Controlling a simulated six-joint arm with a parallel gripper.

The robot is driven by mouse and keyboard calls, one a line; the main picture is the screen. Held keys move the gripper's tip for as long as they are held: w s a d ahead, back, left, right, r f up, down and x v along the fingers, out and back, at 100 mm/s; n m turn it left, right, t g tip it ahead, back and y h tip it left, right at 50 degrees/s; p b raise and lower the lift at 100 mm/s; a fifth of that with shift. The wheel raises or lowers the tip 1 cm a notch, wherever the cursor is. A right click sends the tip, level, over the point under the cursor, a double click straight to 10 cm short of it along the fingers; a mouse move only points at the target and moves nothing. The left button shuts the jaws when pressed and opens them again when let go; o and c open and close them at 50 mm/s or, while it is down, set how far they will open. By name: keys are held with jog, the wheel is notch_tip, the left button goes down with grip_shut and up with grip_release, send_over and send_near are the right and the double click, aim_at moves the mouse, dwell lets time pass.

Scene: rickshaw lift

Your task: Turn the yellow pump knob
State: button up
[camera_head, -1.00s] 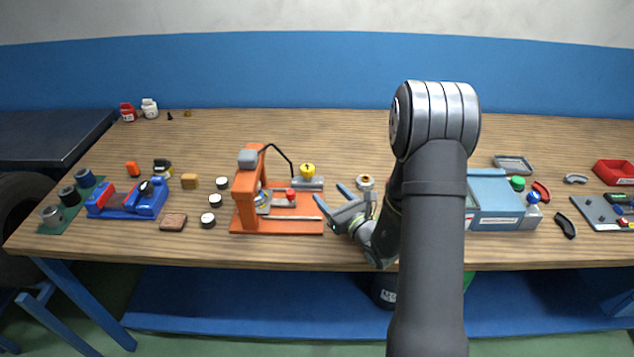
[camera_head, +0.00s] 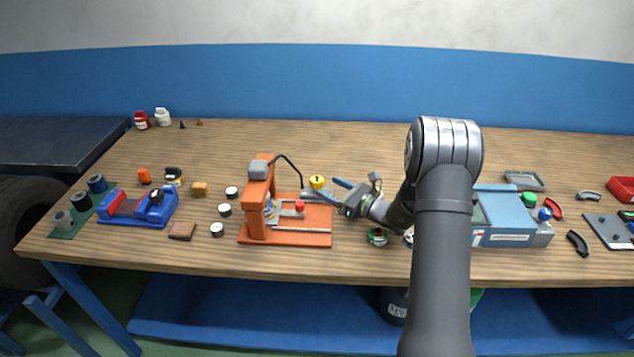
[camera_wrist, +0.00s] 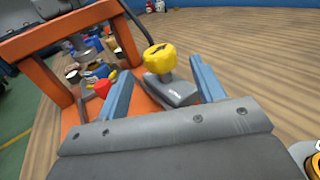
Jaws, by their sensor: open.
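The yellow pump knob (camera_head: 317,182) sits on a grey pump body (camera_head: 318,194) at the right rear of the orange press (camera_head: 258,205). In the wrist view the knob (camera_wrist: 160,58) has a dark mark on its top. My gripper (camera_head: 322,188) is open, with its blue fingers pointing left toward the knob. In the wrist view the two fingers (camera_wrist: 160,85) stand on either side of the grey pump body (camera_wrist: 170,90), with the knob beyond them and between them. I see no contact with the knob.
A red knob (camera_head: 299,206) sits on the orange press base, left of the gripper. A black hose (camera_head: 290,163) arches from the press toward the pump. A blue box (camera_head: 505,216) is to the right. The table behind the pump is clear.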

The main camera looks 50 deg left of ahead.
aim_at(320, 185)
jog(key=a, duration=0.3)
jog(key=s+a, duration=0.1)
jog(key=a, duration=0.1)
jog(key=shift+s+a, duration=0.1)
jog(key=shift+a, duration=0.3)
jog(key=c, duration=1)
jog(key=shift+o, duration=0.2)
jog(key=shift+m+t, duration=0.4)
jog(key=shift+t, duration=0.2)
jog(key=m+t, duration=0.3)
jog(key=t, duration=0.2)
jog(key=shift+m+t+h, duration=0.3)
jog(key=shift+m+t, duration=0.8)
jog(key=shift+t, duration=0.4)
